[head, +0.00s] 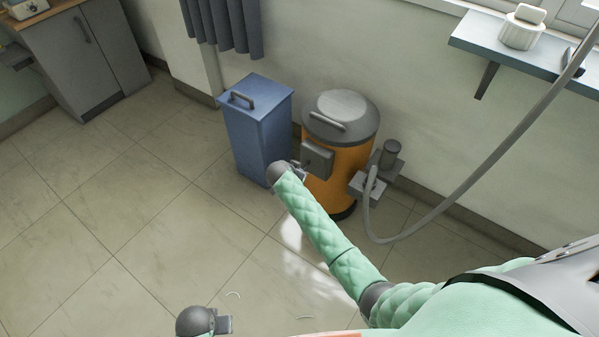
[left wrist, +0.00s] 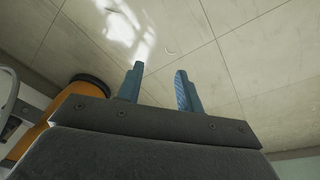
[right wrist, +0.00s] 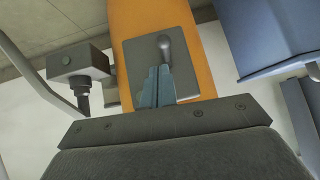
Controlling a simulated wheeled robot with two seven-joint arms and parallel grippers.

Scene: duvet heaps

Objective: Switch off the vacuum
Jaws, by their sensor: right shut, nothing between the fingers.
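The vacuum (head: 340,180) is an orange drum with a grey lid, standing on the floor by the wall. Its side carries a grey switch box (head: 317,159). In the right wrist view the box's plate (right wrist: 135,60) fills the centre, with a round-ended grey lever (right wrist: 165,46) on it. My right gripper (right wrist: 157,72) is shut and empty, its fingertips at the lever's narrow end; I cannot tell if they touch. In the head view my right gripper (head: 300,170) is beside the box. My left gripper (left wrist: 158,75) is open and empty above the floor.
A blue bin (head: 258,130) stands close left of the vacuum. A grey hose (head: 480,165) runs from the vacuum's right side up past the wall shelf (head: 520,60). Grey cabinets (head: 85,60) stand at the far left. The floor at left is mostly clear.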

